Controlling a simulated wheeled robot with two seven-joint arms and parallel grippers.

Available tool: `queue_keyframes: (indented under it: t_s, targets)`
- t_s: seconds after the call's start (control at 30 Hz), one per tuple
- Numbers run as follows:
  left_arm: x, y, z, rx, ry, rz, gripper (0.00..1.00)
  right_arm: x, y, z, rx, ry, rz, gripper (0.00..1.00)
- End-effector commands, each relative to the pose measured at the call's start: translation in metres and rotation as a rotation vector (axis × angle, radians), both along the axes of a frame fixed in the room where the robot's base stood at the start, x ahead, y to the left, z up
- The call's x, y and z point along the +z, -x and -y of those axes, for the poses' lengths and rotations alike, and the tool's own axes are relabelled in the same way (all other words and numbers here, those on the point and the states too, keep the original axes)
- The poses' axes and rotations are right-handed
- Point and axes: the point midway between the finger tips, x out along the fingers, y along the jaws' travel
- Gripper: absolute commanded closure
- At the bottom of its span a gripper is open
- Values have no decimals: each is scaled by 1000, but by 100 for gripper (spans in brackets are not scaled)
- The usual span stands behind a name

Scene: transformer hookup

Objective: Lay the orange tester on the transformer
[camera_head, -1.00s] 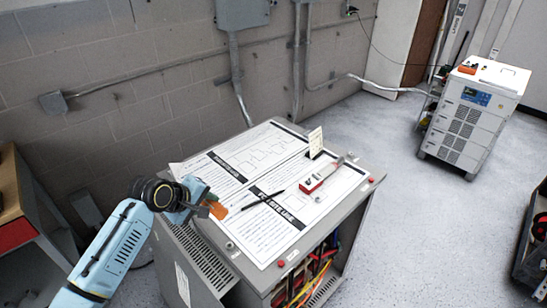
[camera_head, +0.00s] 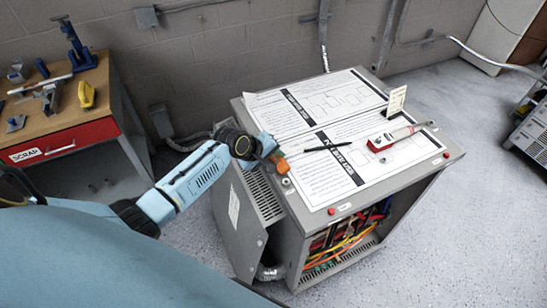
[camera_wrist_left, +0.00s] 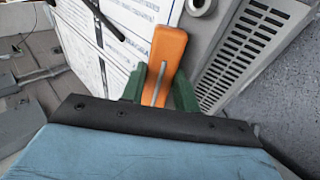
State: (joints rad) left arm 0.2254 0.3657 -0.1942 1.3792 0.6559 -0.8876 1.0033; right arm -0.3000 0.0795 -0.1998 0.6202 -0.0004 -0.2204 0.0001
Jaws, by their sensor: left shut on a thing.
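The transformer (camera_head: 330,198) is a grey metal cabinet with an open front and papers on its top. The orange tester (camera_head: 281,164) is at the left edge of that top. My left gripper (camera_head: 270,153) is shut on it. In the left wrist view the tester (camera_wrist_left: 168,48) sticks out from between the green fingers (camera_wrist_left: 158,88), over or against the top between the paper and the slotted vent. I cannot tell whether it touches the top. My right gripper is not in view.
On the transformer lie a black pen (camera_head: 328,147), a red and white device (camera_head: 382,142) and a standing card (camera_head: 396,101). A workbench (camera_head: 90,132) with a red drawer, tools and a yellow item (camera_head: 86,94) stands at left.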

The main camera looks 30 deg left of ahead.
Motion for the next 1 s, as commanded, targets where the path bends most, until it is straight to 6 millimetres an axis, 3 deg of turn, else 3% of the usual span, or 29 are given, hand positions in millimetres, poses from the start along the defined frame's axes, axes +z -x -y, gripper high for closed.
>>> queue_keyframes:
  t_s: [0.33,0.37,0.4,0.77,1.0]
  targets:
    - [-2,-1,0,0,0,2,92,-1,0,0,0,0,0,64]
    - [-2,0,0,0,1,1,66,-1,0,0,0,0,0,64]
    - [-2,0,0,0,1,1,60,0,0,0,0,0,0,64]
    - [3,2,-1,1,-1,0,60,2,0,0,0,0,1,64]
    - [32,24,-11,-1,-2,1,60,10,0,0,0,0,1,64]
